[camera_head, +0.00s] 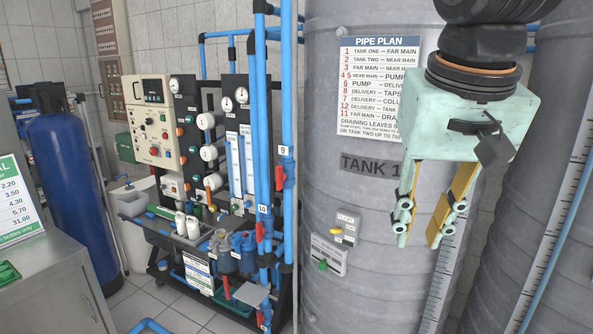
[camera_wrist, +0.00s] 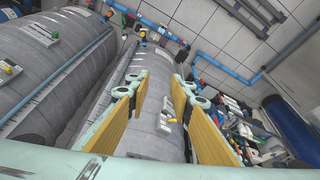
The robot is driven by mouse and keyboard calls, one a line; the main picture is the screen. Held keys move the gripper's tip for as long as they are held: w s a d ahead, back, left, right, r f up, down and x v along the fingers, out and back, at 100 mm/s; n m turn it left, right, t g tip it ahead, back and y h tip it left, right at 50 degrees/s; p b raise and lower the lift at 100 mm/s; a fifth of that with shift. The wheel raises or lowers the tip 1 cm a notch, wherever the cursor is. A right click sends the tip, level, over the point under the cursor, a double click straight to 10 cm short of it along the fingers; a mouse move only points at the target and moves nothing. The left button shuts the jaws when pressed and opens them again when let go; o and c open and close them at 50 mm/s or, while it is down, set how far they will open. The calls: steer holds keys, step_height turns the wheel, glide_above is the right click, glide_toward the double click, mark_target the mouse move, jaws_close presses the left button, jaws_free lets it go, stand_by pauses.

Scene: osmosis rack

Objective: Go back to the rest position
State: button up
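My gripper (camera_head: 420,238) hangs at the right of the head view, pointing down in front of the grey tank labelled TANK 1 (camera_head: 345,215). Its two fingers with yellow pads are apart, with nothing between them. In the wrist view my gripper (camera_wrist: 158,92) also shows open, with its fingers spread and the grey tank (camera_wrist: 150,125) behind them. It touches nothing that I can see.
A PIPE PLAN sign (camera_head: 378,85) is on the tank. A rack with a control panel (camera_head: 152,120), gauges and blue pipes (camera_head: 262,150) stands left of it. A blue cylinder (camera_head: 72,190) and a grey cabinet (camera_head: 45,300) are at far left. Another grey tank (camera_head: 545,215) is at right.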

steer(key=s+d+f+b, duration=0.1)
steer(key=s+f, duration=0.4)
steer(key=s, duration=0.3)
steer(key=s+d+f+n+b, duration=0.1)
steer(key=s+f, duration=0.4)
steer(key=s, duration=0.3)
steer(key=shift+s+y+b, duration=0.3)
steer(key=shift+s+b, duration=0.05)
steer(key=shift+b, duration=0.05)
steer(key=shift+w+n, duration=0.15)
steer(key=shift+n, duration=0.15)
